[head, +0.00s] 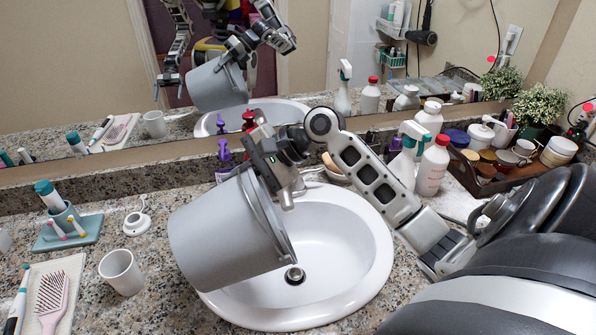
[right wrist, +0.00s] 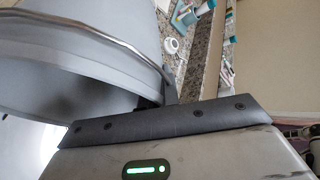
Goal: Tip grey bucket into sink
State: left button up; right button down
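The grey bucket (head: 225,235) is tilted on its side above the left part of the white sink (head: 345,235). Its mouth faces right, towards the basin and drain; its inside is mostly hidden in the head view. My right gripper (head: 277,170) is at the bucket's upper rim and holds it up; the fingertips are partly hidden. In the right wrist view the bucket (right wrist: 60,70) fills the left side, with its metal handle along the rim. My left gripper shows only as a small mirror reflection.
A white cup (head: 121,272), a pink hairbrush (head: 51,300) and a teal toothbrush tray (head: 68,232) stand left of the sink. Bottles (head: 432,165) and a tray of jars (head: 480,185) crowd the right back. A mirror (head: 90,60) closes off the back.

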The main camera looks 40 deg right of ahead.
aim_at(252, 170)
jog(key=shift+s+d+b, duration=0.2)
jog(key=shift+d+b, duration=0.2)
jog(key=shift+b, duration=0.2)
pick_arm(q)
jog(key=shift+d+f+b, duration=0.2)
jog(key=shift+f+b, duration=0.65)
jog(key=shift+b, duration=0.15)
pick_arm(e)
jog(key=shift+s+d+r+t+y, duration=0.15)
jog(key=shift+s+d+r+y, duration=0.1)
jog(key=shift+d, duration=0.15)
jog(key=shift+s+d+r+t+y, duration=0.15)
jog(key=shift+d+r+y, duration=0.1)
jog(key=shift+d, duration=0.15)
pick_arm(q)
jog(key=shift+f, duration=0.1)
pick_arm(e)
jog(key=shift+d, duration=0.1)
pick_arm(q)
jog(key=shift+w+r, duration=0.15)
jog(key=shift+r, duration=0.05)
pick_arm(e)
jog(key=shift+d, duration=0.2)
pick_arm(q)
jog(key=shift+s+f, duration=0.15)
jog(key=shift+s, duration=0.05)
pick_arm(e)
jog(key=shift+s+d+r+y, duration=0.15)
jog(key=shift+s+d+y, duration=0.1)
jog(key=shift+y, duration=0.15)
